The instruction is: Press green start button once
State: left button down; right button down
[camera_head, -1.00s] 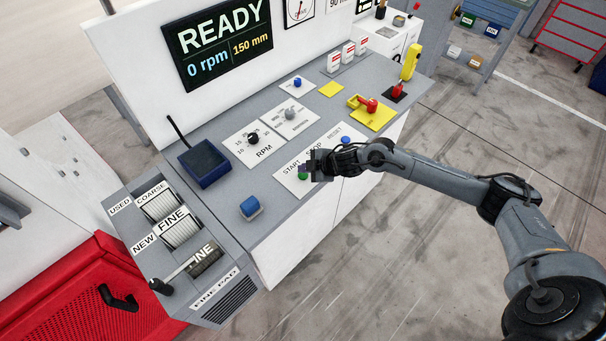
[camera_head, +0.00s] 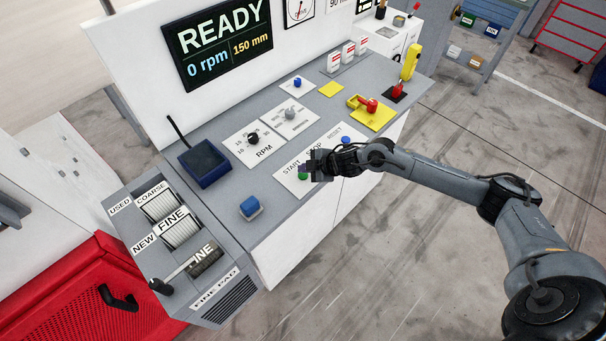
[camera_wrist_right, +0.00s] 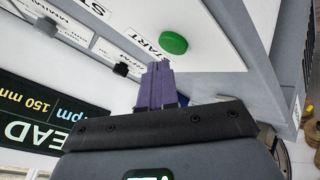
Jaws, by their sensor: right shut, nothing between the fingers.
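The green start button (camera_head: 303,176) sits on a white label plate marked START and STOP on the grey console top. It also shows in the right wrist view (camera_wrist_right: 173,43), round and uncovered. My right gripper (camera_head: 308,168) is shut and empty, right over the START end of the plate. In the right wrist view its purple fingers (camera_wrist_right: 157,68) lie together with their tips just short of the button; a small gap shows between them in the picture. I cannot tell the height of the tips above the plate. My left gripper is not in view.
A blue button (camera_head: 346,140) is beside my right wrist. The screen (camera_head: 217,42) reads READY, 0 rpm, 150 mm.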

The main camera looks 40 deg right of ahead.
aim_at(305, 176)
jog(key=shift+f, duration=0.4)
jog(key=shift+f, duration=0.3)
dwell(0.6)
jog(key=shift+f, duration=0.15)
dwell(0.3)
jog(key=shift+r+p, duration=0.7)
jog(key=shift+r, duration=0.15)
notch_tip(305, 176, up, 5)
jog(key=p, duration=0.5)
